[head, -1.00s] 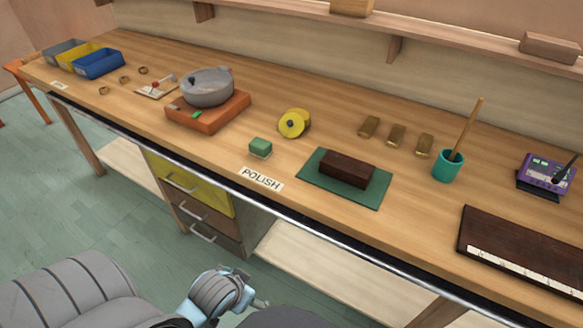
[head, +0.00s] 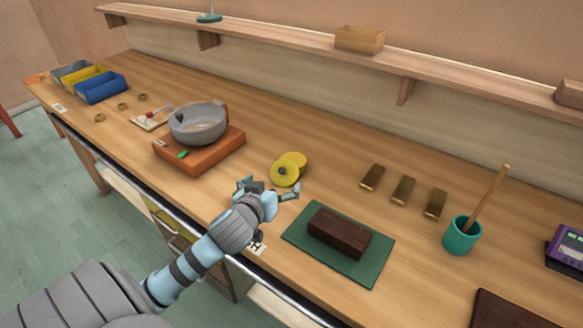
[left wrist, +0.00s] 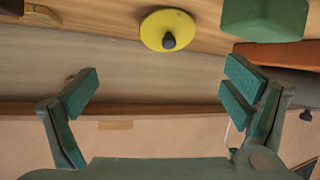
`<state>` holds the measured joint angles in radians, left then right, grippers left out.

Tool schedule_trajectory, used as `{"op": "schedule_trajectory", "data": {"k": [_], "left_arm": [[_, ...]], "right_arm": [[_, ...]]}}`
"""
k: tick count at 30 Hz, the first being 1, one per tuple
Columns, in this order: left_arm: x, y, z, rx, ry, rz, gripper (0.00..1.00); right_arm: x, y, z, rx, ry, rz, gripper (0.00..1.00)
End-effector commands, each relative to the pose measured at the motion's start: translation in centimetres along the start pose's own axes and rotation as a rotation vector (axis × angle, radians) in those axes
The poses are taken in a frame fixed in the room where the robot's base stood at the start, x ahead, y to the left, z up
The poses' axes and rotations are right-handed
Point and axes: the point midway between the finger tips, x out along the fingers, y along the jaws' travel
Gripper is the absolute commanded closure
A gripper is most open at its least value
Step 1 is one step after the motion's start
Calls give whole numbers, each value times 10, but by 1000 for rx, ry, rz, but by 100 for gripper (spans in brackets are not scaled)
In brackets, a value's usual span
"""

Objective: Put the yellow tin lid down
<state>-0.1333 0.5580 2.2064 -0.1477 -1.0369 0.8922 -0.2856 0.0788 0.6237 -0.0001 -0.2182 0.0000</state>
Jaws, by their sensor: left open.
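My right gripper is not in view.
A grey pot (head: 198,124) sits on an orange base (head: 190,158) to the left. A dark brick (head: 339,232) lies on a green mat (head: 368,268) to the right. Bare bench lies behind the lid.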

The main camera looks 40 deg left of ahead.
Motion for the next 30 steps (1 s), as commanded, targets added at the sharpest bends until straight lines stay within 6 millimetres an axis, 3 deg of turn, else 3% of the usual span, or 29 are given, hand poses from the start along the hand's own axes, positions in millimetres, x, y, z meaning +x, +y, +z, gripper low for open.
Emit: {"op": "schedule_trajectory", "data": {"k": [6, 14, 21, 28, 30], "left_arm": [[48, -10, 3, -6, 2, -17, 6], [79, -10, 2, -4, 0, -15, 6], [122, -10, 2, -4, -1, -13, 6], [126, -10, 0, -1, 0, -12, 6], [126, -10, 0, 0, 0, -12, 15]], "right_arm": [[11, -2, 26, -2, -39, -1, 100], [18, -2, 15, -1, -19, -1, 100], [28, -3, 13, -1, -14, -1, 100], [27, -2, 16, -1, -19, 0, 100], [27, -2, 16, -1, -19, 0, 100]]}}
